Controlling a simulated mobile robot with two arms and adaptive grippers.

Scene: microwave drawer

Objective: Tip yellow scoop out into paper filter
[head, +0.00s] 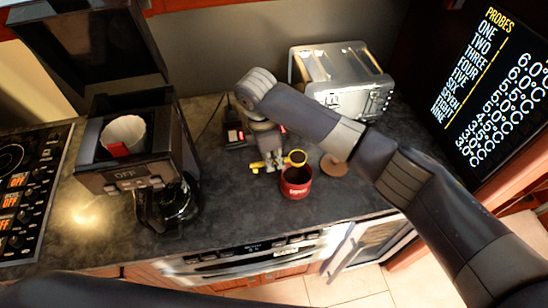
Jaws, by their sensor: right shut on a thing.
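The yellow scoop (296,158) is over the mouth of a red can (296,184) on the dark counter. My right gripper (267,164), seen from above, is shut on the scoop at its handle, just left of the can. Whether the scoop's bowl touches the can's rim or holds anything, I cannot tell. The white paper filter (123,131) sits in the open top of the black coffee maker (127,172) at the left, well apart from the scoop. My left gripper is out of view.
A glass carafe (176,203) stands in the coffee maker, whose lid (90,40) is raised. A silver toaster (340,80) is at the back. A round brown disc (333,166) lies right of the can. A cooktop (28,180) is far left. Counter between coffee maker and can is clear.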

